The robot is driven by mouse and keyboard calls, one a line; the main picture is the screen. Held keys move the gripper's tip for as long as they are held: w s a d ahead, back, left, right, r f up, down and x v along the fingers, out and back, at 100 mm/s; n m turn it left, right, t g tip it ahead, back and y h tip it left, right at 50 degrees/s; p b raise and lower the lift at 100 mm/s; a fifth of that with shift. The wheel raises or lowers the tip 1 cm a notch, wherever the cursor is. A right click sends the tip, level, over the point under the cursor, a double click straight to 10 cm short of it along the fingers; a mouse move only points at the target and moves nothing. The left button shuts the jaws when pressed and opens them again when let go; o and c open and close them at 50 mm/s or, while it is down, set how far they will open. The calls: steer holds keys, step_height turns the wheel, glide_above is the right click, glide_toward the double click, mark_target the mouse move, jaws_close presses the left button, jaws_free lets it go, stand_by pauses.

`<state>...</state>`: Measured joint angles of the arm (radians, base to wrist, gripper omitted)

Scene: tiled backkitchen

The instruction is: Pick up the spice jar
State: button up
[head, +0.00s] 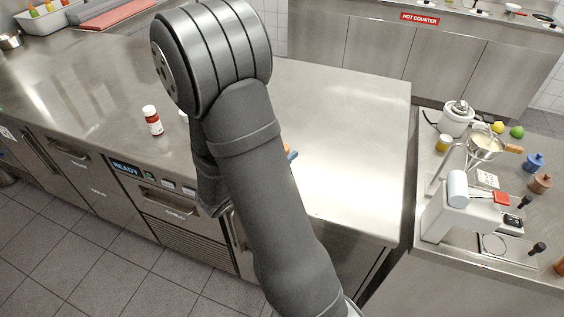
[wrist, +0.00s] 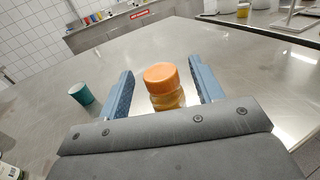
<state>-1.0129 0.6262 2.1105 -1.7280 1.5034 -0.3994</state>
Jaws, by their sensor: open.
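The spice jar (wrist: 163,86), with an orange lid and an amber body, stands upright on the steel counter in the wrist view. My gripper (wrist: 160,66) is open, with one blue finger on each side of the jar. Gaps show between the jar and both fingers. The lower part of the jar is hidden behind the gripper's grey body. In the head view my arm hides nearly all of the jar and gripper; only a bit of orange and a blue finger show at the arm's right edge.
A teal cup (wrist: 82,94) stands left of my gripper on the counter. A white-capped bottle with a red label (head: 152,120) stands near the counter's front edge. The counter (head: 350,120) is bare to the right. A separate side counter (head: 520,150) holds kitchen equipment.

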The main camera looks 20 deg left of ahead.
steer(key=shift+x, duration=1.55)
steer(key=shift+f, duration=0.1)
jaws_close()
